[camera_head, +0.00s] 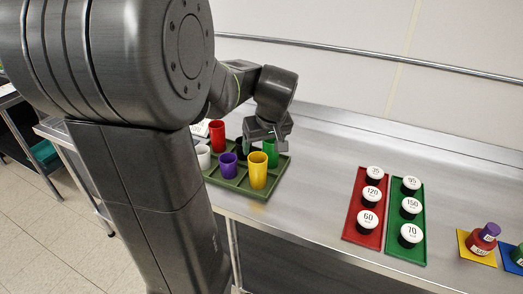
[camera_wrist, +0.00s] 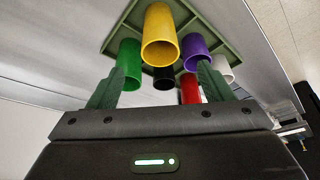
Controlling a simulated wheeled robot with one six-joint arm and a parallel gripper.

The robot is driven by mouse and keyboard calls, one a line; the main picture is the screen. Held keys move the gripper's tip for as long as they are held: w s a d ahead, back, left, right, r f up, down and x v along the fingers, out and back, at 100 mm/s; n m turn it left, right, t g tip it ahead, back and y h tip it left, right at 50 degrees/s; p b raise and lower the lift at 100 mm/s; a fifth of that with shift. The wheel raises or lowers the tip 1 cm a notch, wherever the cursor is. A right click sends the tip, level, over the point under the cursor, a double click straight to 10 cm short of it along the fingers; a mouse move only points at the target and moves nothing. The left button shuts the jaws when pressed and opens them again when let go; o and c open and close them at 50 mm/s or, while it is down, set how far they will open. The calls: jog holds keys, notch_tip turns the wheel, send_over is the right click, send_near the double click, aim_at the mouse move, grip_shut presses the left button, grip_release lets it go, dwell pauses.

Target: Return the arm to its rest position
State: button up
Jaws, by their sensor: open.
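My gripper (camera_head: 267,136) hangs over the back right part of a green tray (camera_head: 238,183) that holds colored cups. In the wrist view its two fingers stand apart, and my gripper (camera_wrist: 160,88) is open. A black cup (camera_wrist: 163,80) shows between the fingers there; whether the fingers are beside it or only in line with it, I cannot tell. In the head view my gripper partly hides the black cup and the green cup (camera_head: 270,154). My arm is stretched out over the counter.
Yellow (camera_head: 258,171), purple (camera_head: 228,166), red (camera_head: 217,136) and white (camera_head: 203,157) cups stand upright in the tray. A red tray (camera_head: 351,228) and a green tray (camera_head: 420,251) hold labelled jars to the right. Bottles (camera_head: 482,239) stand far right. A rail (camera_head: 370,53) runs along the wall.

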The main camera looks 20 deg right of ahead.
aim_at(258, 157)
dwell(0.4)
jog(key=p+x, duration=0.1)
jog(key=x, duration=1.1)
jog(key=shift+s+r, duration=0.1)
jog(key=shift+r, duration=1.25)
